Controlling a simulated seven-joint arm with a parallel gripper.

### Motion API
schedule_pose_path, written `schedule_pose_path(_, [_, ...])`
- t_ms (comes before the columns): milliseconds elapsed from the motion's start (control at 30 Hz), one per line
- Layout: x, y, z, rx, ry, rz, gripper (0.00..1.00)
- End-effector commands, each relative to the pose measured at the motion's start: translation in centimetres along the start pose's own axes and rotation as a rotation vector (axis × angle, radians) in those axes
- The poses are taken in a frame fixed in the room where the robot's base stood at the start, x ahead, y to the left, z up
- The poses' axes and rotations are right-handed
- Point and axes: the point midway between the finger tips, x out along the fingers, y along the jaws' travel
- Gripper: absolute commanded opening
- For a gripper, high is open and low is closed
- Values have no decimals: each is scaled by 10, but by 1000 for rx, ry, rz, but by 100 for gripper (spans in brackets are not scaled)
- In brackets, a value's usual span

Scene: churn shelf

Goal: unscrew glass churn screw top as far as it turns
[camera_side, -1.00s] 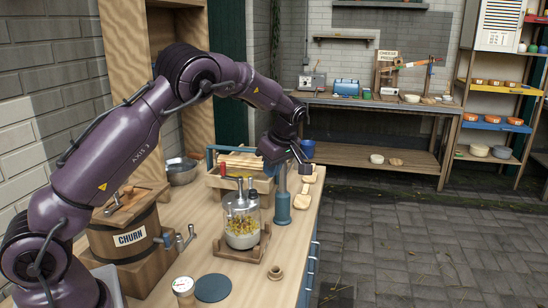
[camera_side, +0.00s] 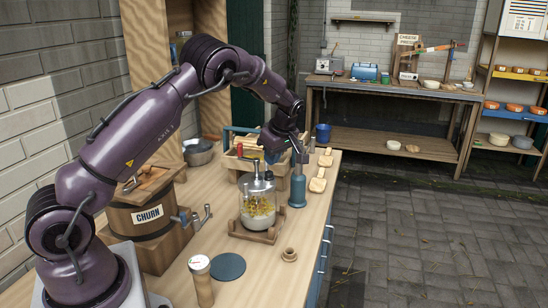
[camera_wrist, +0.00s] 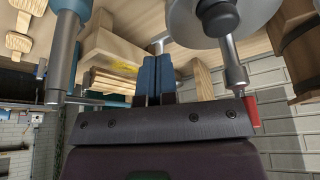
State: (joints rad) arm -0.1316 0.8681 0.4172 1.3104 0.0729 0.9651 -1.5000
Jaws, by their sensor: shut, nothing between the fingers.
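The glass churn (camera_side: 258,208) stands upright on a wooden base on the bench, with pale and yellow contents. Its screw top (camera_side: 257,184) is grey and carries a crank with a red handle. In the wrist view the round grey top (camera_wrist: 187,14) with a dark knob is at the upper right, and the red handle (camera_wrist: 251,112) is lower right. My gripper (camera_side: 272,156) is above and slightly right of the churn, apart from the top. In the wrist view its blue fingers (camera_wrist: 154,62) are together and empty. Whether the top is loosened cannot be told.
A teal cylinder (camera_side: 298,190) stands close to the churn's right; a wooden crate (camera_side: 235,164) is behind. A wooden barrel churn (camera_side: 135,220) is at left. The bench's right front is mostly clear.

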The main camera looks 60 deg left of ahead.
Motion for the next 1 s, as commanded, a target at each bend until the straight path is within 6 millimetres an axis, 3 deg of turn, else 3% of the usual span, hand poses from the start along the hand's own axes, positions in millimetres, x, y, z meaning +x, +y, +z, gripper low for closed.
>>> schedule_pose_path(100, [4, -1, -9, -54, 2, -23, 0])
schedule_pose_path(367, [5, -2, -8, -52, 2, -24, 0])
schedule_pose_path(567, [-3, 0, 10, -48, 0, -21, 0])
schedule_pose_path(700, [-19, 2, 33, -49, -1, -15, 0])
schedule_pose_path(1000, [-87, 3, 30, -51, -1, -13, 0])
